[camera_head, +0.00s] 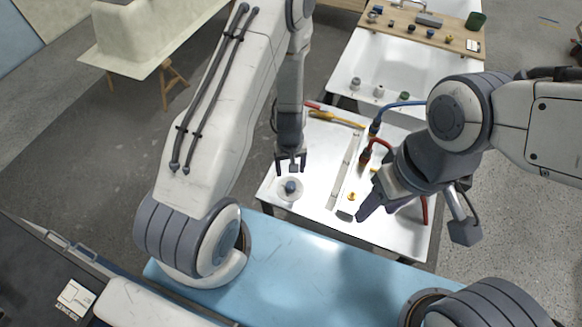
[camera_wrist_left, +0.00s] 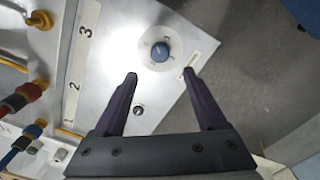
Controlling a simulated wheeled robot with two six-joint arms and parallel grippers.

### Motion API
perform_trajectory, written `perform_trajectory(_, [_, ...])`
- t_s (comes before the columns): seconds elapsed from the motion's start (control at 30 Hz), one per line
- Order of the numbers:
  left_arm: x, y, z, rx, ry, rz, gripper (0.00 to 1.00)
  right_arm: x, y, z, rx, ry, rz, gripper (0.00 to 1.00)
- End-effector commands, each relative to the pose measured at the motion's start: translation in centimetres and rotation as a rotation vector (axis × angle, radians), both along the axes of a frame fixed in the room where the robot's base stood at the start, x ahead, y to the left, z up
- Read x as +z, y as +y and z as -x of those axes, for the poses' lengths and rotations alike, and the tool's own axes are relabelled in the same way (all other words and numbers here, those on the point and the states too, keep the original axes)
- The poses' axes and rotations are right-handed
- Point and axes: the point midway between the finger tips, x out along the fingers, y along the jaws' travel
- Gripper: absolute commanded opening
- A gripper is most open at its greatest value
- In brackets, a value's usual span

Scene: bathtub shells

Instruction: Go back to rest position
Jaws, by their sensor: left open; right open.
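My left gripper (camera_head: 291,164) hangs over the near left part of the white work table (camera_head: 320,160). It is open and empty, pointing down. In the left wrist view, its two dark fingers (camera_wrist_left: 160,82) are spread apart. A round white disc with a blue knob (camera_head: 290,187) lies just beyond the fingertips; it also shows in the left wrist view (camera_wrist_left: 161,51), apart from the fingers. My right gripper (camera_head: 412,222) is open over the table's right side, partly hidden by its own wrist.
A long metal strip (camera_head: 345,172) lies on the table, numbered in the left wrist view. Red and blue hoses with fittings (camera_head: 367,150) lie near my right arm. A white tub (camera_head: 400,65) with a wooden board (camera_head: 425,24) stands behind. Another shell (camera_head: 150,35) stands back left.

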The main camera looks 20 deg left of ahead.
Motion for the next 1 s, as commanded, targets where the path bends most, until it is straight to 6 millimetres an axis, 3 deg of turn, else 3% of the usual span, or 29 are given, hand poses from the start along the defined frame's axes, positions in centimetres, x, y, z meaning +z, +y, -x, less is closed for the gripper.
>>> perform_trajectory(0.1, [0.8,0.0,0.0,0.0,0.0,0.0,0.74,0.8,0.0,0.0,-0.001,0.0,0.0,0.55])
perform_trajectory(0.7, [0.8,-0.3,-0.1,-0.012,-0.003,0.003,0.74,0.3,0.0,0.0,-0.001,0.0,0.0,0.55])
perform_trajectory(0.87, [2.8,-3.2,-0.6,-0.133,-0.018,0.027,0.74,-2.0,0.0,0.0,-0.002,0.0,0.0,0.55])
perform_trajectory(1.0, [6.3,-7.6,0.6,-0.338,-0.034,0.061,0.74,-5.2,0.0,0.0,-0.002,0.0,0.0,0.55])
